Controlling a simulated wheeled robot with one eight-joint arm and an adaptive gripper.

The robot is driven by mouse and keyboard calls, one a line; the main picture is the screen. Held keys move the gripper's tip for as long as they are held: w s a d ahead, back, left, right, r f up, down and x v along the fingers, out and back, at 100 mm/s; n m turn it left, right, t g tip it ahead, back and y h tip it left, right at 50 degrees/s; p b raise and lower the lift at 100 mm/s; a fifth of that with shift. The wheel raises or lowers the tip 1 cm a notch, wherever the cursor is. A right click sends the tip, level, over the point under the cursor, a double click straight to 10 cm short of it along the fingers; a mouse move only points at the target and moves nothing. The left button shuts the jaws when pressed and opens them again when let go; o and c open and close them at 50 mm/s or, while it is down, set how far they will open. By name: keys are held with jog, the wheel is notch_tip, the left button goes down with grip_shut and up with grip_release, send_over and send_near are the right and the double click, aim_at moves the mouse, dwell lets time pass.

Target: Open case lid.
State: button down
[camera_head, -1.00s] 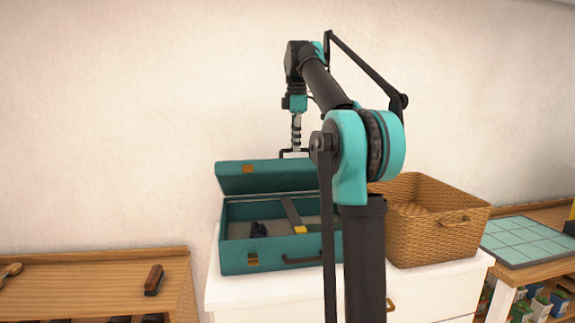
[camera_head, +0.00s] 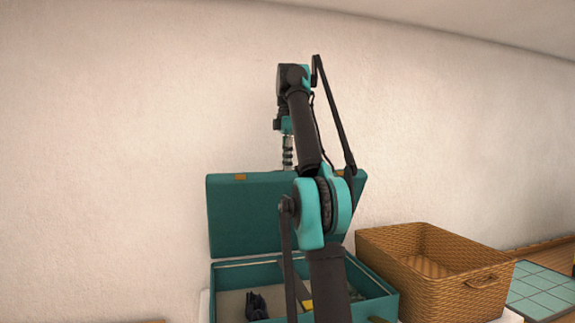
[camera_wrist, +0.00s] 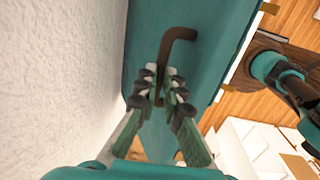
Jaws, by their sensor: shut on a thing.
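The teal case stands with its lid (camera_head: 245,215) raised to roughly upright, its inner side facing me in the head view. The case's lower part (camera_head: 236,276) is open below it, with a dark object (camera_head: 256,306) inside. My gripper (camera_wrist: 163,88) is shut on the dark lid handle (camera_wrist: 180,34) in the wrist view, the handle's bar between the fingers. In the head view my gripper (camera_head: 288,158) is at the lid's top edge, its fingertips hidden behind the lid. My arm covers part of the lid and case.
A wicker basket (camera_head: 430,290) stands right of the case. A teal tiled mat (camera_head: 545,292) lies farther right. The plain wall (camera_head: 110,150) rises behind the lid; the wrist view shows it (camera_wrist: 60,75) close beside my gripper.

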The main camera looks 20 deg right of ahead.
jog(key=shift+w+a+f, duration=0.1)
jog(key=shift+w+f, duration=0.1)
jog(key=shift+w, duration=0.25)
jog(key=shift+w+f, duration=0.2)
jog(key=shift+w, duration=0.25)
jog(key=c, duration=2.1)
grip_release()
jog(key=o, duration=0.3)
jog(key=shift+w+f, duration=0.55)
jog(key=shift+w, duration=0.3)
jog(key=shift+o, duration=1.1)
jog(key=shift+s+r, duration=0.2)
jog(key=shift+s, duration=0.1)
jog(key=shift+s, duration=0.3)
